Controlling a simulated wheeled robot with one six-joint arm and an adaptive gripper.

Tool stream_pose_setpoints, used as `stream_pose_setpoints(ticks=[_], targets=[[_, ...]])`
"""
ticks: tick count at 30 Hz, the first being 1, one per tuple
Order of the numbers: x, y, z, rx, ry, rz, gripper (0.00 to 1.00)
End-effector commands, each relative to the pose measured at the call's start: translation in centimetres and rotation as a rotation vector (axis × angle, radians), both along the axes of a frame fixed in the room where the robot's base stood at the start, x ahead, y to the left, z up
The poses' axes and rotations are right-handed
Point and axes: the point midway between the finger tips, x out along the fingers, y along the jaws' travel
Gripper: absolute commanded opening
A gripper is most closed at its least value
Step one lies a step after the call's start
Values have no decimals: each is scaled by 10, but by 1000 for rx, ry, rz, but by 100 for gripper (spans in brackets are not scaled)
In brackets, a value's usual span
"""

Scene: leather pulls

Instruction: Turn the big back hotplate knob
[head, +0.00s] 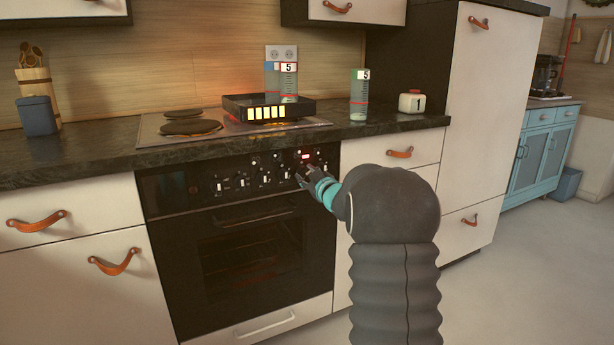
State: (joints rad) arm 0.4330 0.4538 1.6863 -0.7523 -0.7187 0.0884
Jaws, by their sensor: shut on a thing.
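My gripper (306,177) is at the right part of the oven's dark control panel (205,182), with its teal wrist just behind it. It is shut on a knob there, which the fingers mostly hide. I cannot tell from this view which hotplate that knob belongs to. Several other knobs with white marks (243,180) sit in a row to the left. A small red light (305,156) glows on the panel just above my gripper. On the cooktop (158,128), two dark hotplates (190,128) show at the left.
A black tray-like box (238,110) with glowing yellow bars covers the cooktop's right side. The oven handle (252,217) lies below the panel. Leather-pull drawers flank the oven.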

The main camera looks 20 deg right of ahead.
Motion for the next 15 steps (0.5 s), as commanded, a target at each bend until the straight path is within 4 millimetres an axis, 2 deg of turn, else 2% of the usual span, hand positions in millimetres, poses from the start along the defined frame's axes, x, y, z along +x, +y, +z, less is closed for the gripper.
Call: stream_pose_setpoints(ticks=[8,15], targets=[[1,0,-2,-67,-6,0,3],[0,0,-3,-234,-14,0,3]])
